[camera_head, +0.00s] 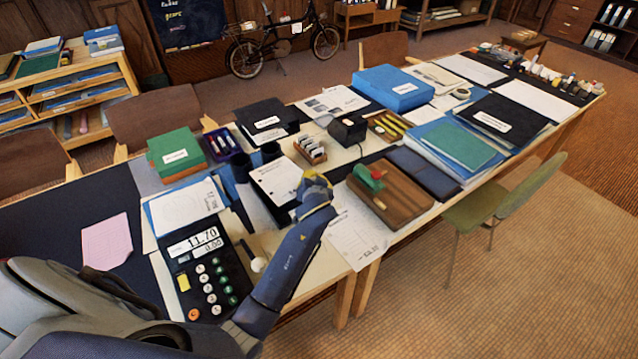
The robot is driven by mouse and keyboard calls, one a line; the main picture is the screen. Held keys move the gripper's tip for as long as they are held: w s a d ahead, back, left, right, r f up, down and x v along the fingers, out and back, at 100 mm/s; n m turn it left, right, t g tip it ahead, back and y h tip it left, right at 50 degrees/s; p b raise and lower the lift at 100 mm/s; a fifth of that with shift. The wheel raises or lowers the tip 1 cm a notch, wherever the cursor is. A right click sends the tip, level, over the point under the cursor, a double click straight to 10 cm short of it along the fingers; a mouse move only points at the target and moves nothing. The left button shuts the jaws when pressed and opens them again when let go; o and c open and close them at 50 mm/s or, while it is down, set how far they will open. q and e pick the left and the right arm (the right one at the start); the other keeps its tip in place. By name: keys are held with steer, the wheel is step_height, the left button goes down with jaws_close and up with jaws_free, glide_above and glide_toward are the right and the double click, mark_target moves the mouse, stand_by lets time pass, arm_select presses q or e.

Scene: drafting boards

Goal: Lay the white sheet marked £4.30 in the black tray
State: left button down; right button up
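A white printed sheet (356,238) lies at the table's front edge, right of my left arm. A short mark at its lower end could be a price, but it is too small to read. A black tray-like holder (246,198) with white paper (276,178) lies left of my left gripper; I cannot tell for sure that it is the black tray. My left gripper (314,184) is over the table between this holder and the sheet. Its fingers are too small and hidden to show whether they are open or hold anything. My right gripper is not in view.
A black calculator (205,268) reads 11.70, with a pink sheet (107,241) left of it. A brown wooden board (390,196) with a green-and-red object lies right of the gripper. Folders and boxes crowd the table; a green chair (490,212) stands in front.

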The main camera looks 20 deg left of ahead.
arm_select(q)
steer(key=shift+w+d+f+m, duration=0.15)
steer(key=shift+d+f+m, duration=0.15)
steer(key=shift+d+f, duration=0.05)
steer(key=shift+f, duration=3)
steer(key=c, duration=1.5)
jaws_free()
steer(key=shift+d, duration=0.1)
steer(key=v, duration=1.2)
steer(key=shift+a, duration=0.3)
